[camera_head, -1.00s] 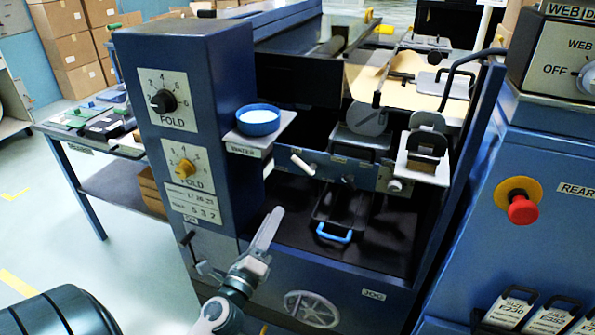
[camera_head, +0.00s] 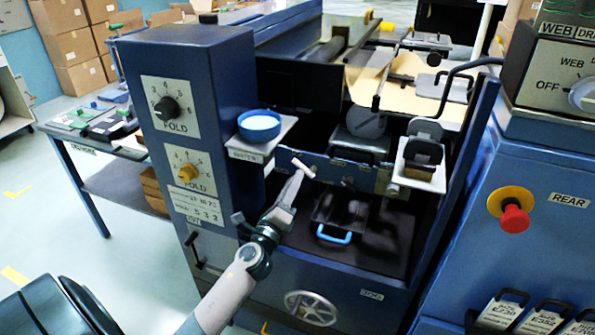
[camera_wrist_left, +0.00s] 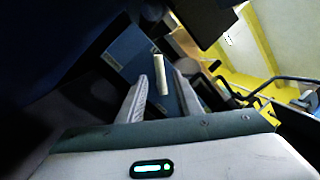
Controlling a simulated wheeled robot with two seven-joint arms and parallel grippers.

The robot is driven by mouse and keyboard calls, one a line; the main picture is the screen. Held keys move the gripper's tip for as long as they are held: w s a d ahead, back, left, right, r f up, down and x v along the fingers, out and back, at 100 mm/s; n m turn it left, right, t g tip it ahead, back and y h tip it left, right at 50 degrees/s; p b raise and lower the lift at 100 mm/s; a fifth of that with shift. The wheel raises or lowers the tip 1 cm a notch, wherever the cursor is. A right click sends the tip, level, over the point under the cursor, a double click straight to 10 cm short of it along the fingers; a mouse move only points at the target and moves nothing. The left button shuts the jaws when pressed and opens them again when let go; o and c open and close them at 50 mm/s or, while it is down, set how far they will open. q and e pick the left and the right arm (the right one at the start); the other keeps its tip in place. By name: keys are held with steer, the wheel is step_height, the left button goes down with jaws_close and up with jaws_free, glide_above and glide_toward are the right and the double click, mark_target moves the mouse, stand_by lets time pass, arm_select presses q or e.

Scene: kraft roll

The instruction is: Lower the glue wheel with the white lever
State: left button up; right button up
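The white lever (camera_head: 304,167) is a short pale bar on the blue front rail of the machine. In the left wrist view the white lever (camera_wrist_left: 161,75) shows between the two finger tips. My left gripper (camera_head: 296,180) is just in front of and below it. In the wrist view my left gripper (camera_wrist_left: 161,84) is open, with a gap on both sides of the lever; I cannot tell the depth between them. A grey disc (camera_head: 366,120), seemingly the glue wheel, is above a dark box behind the rail. My right gripper is not in view.
A blue-rimmed dish (camera_head: 259,127) sits on a small shelf left of the lever. The blue dial cabinet (camera_head: 215,110) stands left of my gripper. A black tray with a blue handle (camera_head: 334,238) lies below the rail. A red stop button (camera_head: 514,218) is at the right.

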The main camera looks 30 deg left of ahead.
arm_select(q)
steer(key=shift+x, duration=1.95)
jaws_close()
